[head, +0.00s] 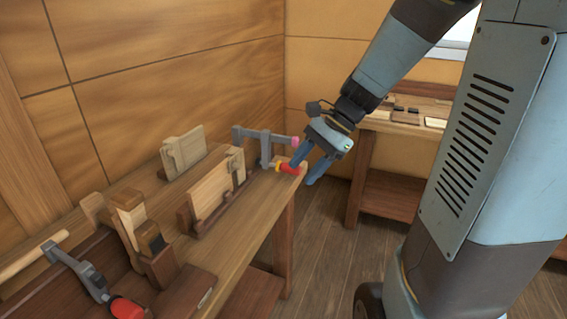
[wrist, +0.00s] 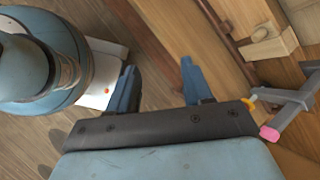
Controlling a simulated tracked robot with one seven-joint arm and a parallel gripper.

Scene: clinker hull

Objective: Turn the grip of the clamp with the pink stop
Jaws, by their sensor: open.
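The clamp (head: 265,146) with the pink stop (head: 295,141) is grey and sits at the far end of the workbench. Its red grip (head: 289,169) shows beside a yellow collar (head: 277,167) near the bench corner. My gripper (head: 306,169) is open, with one blue finger overlapping the red grip in the head view; contact cannot be told. In the wrist view the clamp (wrist: 293,111), pink stop (wrist: 269,133) and yellow collar (wrist: 248,101) are at the right. The red grip is not visible there. Floor shows between my open fingers (wrist: 157,77).
Another grey clamp (head: 90,276) with a red grip (head: 127,308) is at the near left. Wooden boards in holders (head: 216,190) and wooden blocks (head: 135,225) stand along the workbench (head: 245,240). A second bench (head: 390,128) is at the back right. Open floor (head: 325,225) lies between.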

